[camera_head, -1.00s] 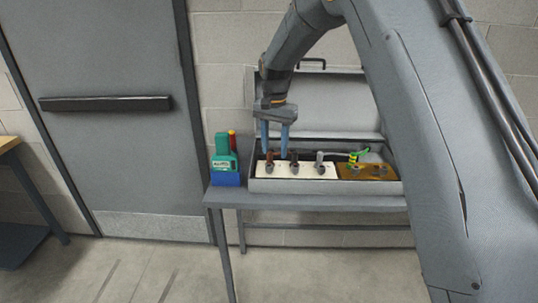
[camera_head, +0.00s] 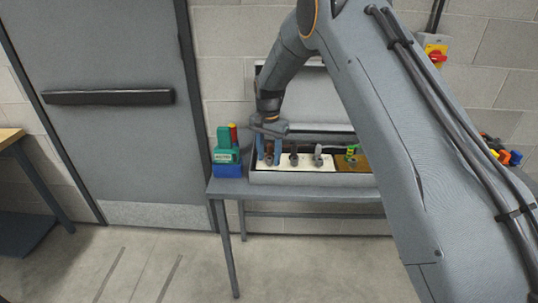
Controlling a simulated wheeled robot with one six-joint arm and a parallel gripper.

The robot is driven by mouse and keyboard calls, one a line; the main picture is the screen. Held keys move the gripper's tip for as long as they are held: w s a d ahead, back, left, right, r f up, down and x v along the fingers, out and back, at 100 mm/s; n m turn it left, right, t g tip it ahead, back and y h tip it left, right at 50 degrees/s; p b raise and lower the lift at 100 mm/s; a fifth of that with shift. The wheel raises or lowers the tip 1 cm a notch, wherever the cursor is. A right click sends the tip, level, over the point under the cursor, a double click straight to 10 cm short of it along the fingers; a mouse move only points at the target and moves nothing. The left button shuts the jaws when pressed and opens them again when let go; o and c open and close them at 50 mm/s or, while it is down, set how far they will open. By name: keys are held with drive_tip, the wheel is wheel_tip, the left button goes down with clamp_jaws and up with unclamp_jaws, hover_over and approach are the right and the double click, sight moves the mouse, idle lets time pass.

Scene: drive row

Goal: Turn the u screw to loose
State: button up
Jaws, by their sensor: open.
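An open grey terminal box (camera_head: 310,178) sits on a grey table. It holds a white block (camera_head: 310,168) with several dark and grey terminal screws in a row. No letters can be read, so I cannot tell by label which one is the u screw. My gripper (camera_head: 269,157) points down over the left end of the block, its two blue fingers open and apart. The leftmost terminal screw (camera_head: 268,161) shows between the fingertips, partly hidden. I cannot tell whether the fingers touch it. The middle screw (camera_head: 294,160) and right screw (camera_head: 318,158) stand clear.
A brown panel (camera_head: 350,165) with a green-yellow part fills the box's right side. A green bottle (camera_head: 225,146) and red-capped item stand in a blue holder (camera_head: 228,171) left of the box. The raised lid (camera_head: 315,100) is behind. My arm covers the right.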

drive_tip(key=c, duration=1)
drive_tip(key=shift+o, duration=0.2)
